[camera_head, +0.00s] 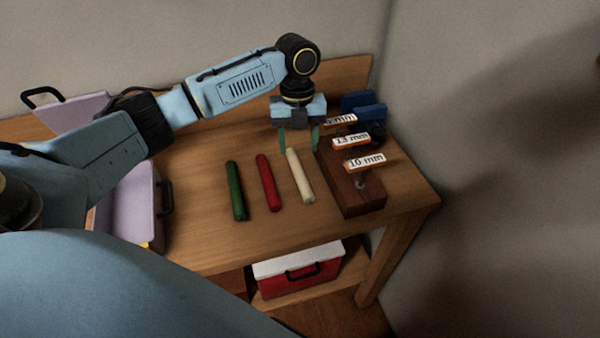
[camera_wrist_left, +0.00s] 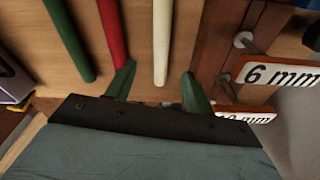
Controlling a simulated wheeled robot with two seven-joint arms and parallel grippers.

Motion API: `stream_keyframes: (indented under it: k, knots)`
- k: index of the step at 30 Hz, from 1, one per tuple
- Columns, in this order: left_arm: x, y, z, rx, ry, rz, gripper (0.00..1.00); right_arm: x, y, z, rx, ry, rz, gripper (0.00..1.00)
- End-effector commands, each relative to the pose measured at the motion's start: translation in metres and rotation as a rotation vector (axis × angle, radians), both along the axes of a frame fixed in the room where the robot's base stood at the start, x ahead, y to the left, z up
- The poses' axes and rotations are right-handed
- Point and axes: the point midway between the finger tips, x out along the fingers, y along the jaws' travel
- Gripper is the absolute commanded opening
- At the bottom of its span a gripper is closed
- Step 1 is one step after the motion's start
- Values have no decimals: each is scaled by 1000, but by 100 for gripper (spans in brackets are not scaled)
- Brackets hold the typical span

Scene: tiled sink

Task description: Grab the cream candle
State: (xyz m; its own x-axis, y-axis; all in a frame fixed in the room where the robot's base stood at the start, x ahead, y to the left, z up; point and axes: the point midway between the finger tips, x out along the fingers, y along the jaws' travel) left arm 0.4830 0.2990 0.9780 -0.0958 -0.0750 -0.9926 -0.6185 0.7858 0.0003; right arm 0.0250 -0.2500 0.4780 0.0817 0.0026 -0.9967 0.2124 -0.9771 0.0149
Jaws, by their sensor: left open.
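The cream candle (camera_head: 300,176) lies on the wooden table, to the right of a red candle (camera_head: 268,183) and a green candle (camera_head: 236,190). My left gripper (camera_head: 298,150) is open, with its green fingers pointing down near the far end of the cream candle. In the left wrist view the cream candle (camera_wrist_left: 162,40) lies between the two open fingers (camera_wrist_left: 155,85), apart from both. The red candle (camera_wrist_left: 111,30) is close to the left finger there, and the green candle (camera_wrist_left: 68,40) is further left. My right gripper is not seen.
A dark wooden block (camera_head: 352,195) with tags reading 10 mm and 13 mm stands right of the cream candle. A lilac container (camera_head: 136,205) is at the left. A red and white box (camera_head: 297,275) sits on the shelf below. The front tabletop is clear.

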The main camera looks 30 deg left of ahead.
Motion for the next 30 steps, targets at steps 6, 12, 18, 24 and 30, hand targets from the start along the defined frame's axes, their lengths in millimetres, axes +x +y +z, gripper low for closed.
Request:
stream_keyframes:
  k: [6,12,18,24,30]
  knots:
    - [-3,-2,-28,1,1,1,53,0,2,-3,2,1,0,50]
    - [-2,-3,-46,1,1,0,53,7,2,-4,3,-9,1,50]
    - [-3,-3,-75,1,1,0,53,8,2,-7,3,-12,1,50]
    - [-4,-4,-83,2,-2,-1,53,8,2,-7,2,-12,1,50]
    - [-4,-4,-82,2,-2,-1,45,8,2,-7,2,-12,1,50]
